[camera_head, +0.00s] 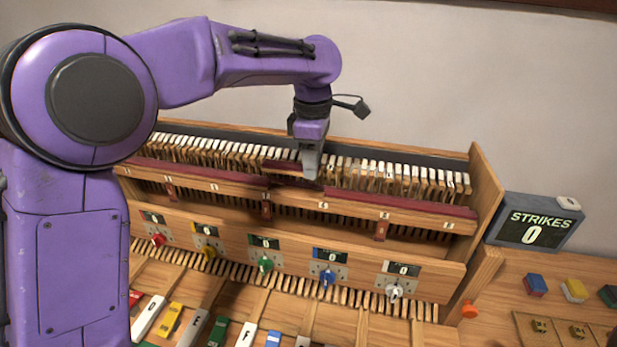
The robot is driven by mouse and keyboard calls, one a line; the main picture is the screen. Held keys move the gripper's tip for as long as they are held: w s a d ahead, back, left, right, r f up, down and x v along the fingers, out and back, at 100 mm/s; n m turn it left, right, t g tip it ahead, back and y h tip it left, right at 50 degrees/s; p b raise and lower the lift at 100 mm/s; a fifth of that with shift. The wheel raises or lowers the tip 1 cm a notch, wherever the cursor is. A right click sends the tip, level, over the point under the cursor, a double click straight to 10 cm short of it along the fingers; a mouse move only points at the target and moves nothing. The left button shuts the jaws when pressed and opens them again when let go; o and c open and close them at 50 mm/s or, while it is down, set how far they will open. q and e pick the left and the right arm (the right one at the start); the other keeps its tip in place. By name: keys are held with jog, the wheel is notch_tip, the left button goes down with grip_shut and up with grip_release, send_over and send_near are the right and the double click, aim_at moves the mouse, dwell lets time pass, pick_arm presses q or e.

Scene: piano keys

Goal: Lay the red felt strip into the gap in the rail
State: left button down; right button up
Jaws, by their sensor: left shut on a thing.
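My left gripper (311,173) reaches down from above, over the middle of the piano mechanism. It is shut on the red felt strip (284,165), a short dark red piece sticking out to the left of the fingers. The wooden rail (345,208) runs across the mechanism with dark red felt on its left part (205,175) and right part (400,204). Between these, under the gripper, is a dark gap (296,182). The strip appears just above and behind the gap; the gripper hides its right end. My right gripper is not in view.
White-topped hammers (235,150) stand in a row behind the rail. A wooden side panel (484,205) closes the right end. A front panel (215,224) carries several coloured knobs and displays. A STRIKES display (533,230) showing 0 stands at right, near coloured blocks (574,290).

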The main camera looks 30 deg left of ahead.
pick_arm(q)
jog(key=shift+g, duration=0.3)
jog(key=w+f, duration=0.1)
jog(key=f, duration=0.1)
jog(key=w+f, duration=0.2)
jog(key=w+a+f, duration=0.1)
jog(key=w, duration=0.1)
jog(key=shift+f, duration=0.75)
jog(key=shift+s, duration=0.3)
jog(key=shift+s+a+r, duration=0.1)
jog(key=shift+s+r, duration=0.25)
jog(key=shift+s, duration=0.5)
jog(key=shift+f, duration=0.1)
jog(key=shift+w+f, duration=0.75)
jog(key=shift+s, duration=0.3)
jog(key=c, duration=0.9)
grip_release()
jog(key=shift+s+r, duration=0.15)
jog(key=shift+s, duration=0.05)
jog(key=shift+w, duration=0.2)
notch_tip(320, 180, up, 13)
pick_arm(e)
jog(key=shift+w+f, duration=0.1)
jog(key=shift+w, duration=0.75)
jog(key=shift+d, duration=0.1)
